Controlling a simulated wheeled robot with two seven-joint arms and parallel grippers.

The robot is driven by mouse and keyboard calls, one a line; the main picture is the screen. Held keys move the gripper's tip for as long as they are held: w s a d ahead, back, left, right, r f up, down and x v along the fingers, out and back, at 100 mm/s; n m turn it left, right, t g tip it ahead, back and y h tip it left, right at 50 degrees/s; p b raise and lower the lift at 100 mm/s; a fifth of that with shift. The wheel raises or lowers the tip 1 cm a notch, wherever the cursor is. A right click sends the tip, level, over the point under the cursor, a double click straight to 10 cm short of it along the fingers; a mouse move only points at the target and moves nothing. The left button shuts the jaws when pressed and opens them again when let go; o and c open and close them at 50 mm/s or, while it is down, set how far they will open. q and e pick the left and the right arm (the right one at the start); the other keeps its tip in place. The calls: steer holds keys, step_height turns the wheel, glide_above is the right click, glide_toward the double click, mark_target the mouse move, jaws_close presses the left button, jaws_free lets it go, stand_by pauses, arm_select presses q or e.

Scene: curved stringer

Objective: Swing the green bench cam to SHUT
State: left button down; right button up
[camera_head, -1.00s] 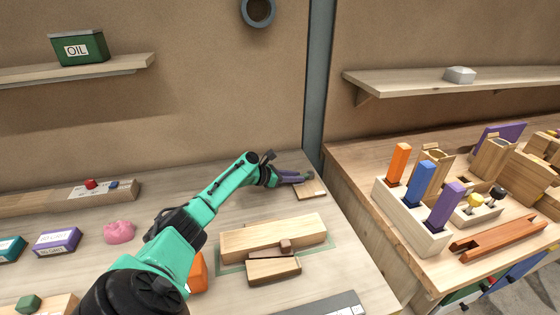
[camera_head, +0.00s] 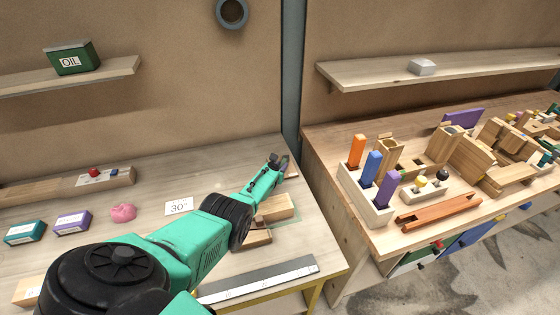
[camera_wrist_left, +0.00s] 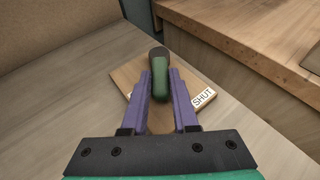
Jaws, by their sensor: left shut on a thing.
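The green bench cam (camera_wrist_left: 160,84) shows in the left wrist view as a green lever with a dark rounded end. It sits over a small wooden board (camera_wrist_left: 124,78). My left gripper (camera_wrist_left: 160,78) has its two purple fingers on either side of the lever and is shut on it. A white label reading SHUT (camera_wrist_left: 203,97) is on the board to the right of the fingers. Another label at the left is mostly hidden behind a finger. In the head view my left gripper (camera_head: 284,164) is at the bench's far right corner, and the cam is hidden there. My right gripper is not in view.
A second bench (camera_head: 350,250) stands close on the right, with a pale block (camera_head: 362,196) holding orange, blue and purple pieces. Wooden blocks (camera_head: 278,207) lie beside my left arm. A grey strip (camera_head: 262,279) lies along the front edge.

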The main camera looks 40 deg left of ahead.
mark_target(287, 161)
arm_select(q)
steer(key=shift+w+d+r+n+y, duration=0.2)
steer(key=shift+w+d+n+y, duration=0.15)
steer(key=shift+d+n+y, duration=0.15)
steer(key=shift+d+f+n+g+y+b, duration=0.2)
steer(key=shift+n+g+y+b, duration=0.1)
steer(key=shift+n+y+b, duration=0.15)
steer(key=shift+w+d+n+g+y+b, duration=0.15)
steer(key=shift+n+g+y+b, duration=0.2)
steer(key=shift+n+y, duration=0.15)
steer(key=n+g+y+b, duration=0.1)
steer(key=n+b, duration=0.1)
steer(key=b, duration=0.1)
steer(key=w+d+n+g+y+b, duration=0.1)
steer(key=y+b, duration=0.1)
steer(key=b, duration=0.1)
steer(key=shift+w+d+n+g+y+b, duration=0.15)
steer(key=shift+d+n+g+y+b, duration=0.1)
steer(key=shift+n+g+b, duration=0.15)
steer(key=shift+r+n+g+y+b, duration=0.25)
steer(key=shift+y+b, duration=0.05)
steer(key=shift+b, duration=0.3)
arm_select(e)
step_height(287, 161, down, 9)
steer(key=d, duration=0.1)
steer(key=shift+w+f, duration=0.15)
arm_select(q)
steer(key=c, duration=0.7)
jaws_free()
steer(key=shift+f, duration=0.15)
